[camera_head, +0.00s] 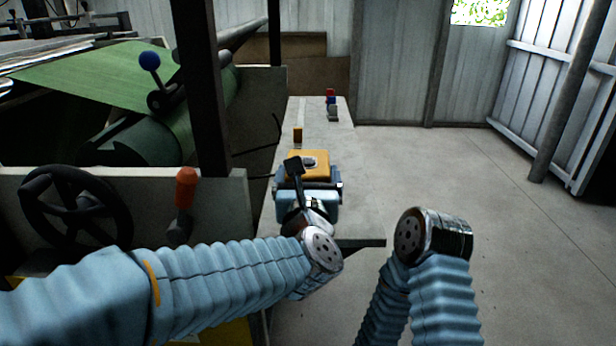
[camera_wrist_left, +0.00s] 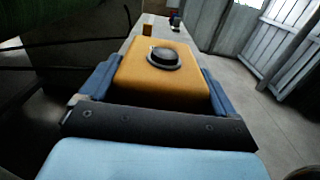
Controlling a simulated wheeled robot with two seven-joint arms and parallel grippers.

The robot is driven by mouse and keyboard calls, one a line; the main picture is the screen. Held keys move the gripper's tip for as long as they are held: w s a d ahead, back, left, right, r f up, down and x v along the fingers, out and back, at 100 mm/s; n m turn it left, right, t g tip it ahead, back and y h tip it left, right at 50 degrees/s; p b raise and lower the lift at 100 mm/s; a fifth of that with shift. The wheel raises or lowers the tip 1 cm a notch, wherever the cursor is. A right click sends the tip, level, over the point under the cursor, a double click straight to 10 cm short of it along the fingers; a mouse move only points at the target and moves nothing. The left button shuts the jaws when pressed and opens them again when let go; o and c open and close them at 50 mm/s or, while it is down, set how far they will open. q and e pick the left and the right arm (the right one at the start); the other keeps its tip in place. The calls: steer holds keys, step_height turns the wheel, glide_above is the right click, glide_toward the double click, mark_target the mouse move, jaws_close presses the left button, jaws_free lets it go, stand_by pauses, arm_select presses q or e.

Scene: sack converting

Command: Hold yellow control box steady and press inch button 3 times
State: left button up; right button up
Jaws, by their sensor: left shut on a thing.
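The yellow control box (camera_head: 318,157) sits on the grey bench in the head view. It fills the middle of the left wrist view (camera_wrist_left: 140,75), with a round dark button (camera_wrist_left: 163,58) in a raised ring on its top. My left gripper (camera_head: 309,172) is shut on the box, with a blue finger against each side; the fingers also show in the left wrist view (camera_wrist_left: 158,88). Nothing presses the button. My right forearm and wrist stand at the lower right of the head view, apart from the box; the right gripper itself does not show.
The grey bench (camera_head: 354,183) runs away from me. A small orange block (camera_head: 298,135) and a red, blue and grey stack (camera_head: 331,104) stand farther along it. A handwheel (camera_head: 75,207), orange-handled lever (camera_head: 186,190) and green-sheeted roller machine (camera_head: 110,75) are left. The floor right is clear.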

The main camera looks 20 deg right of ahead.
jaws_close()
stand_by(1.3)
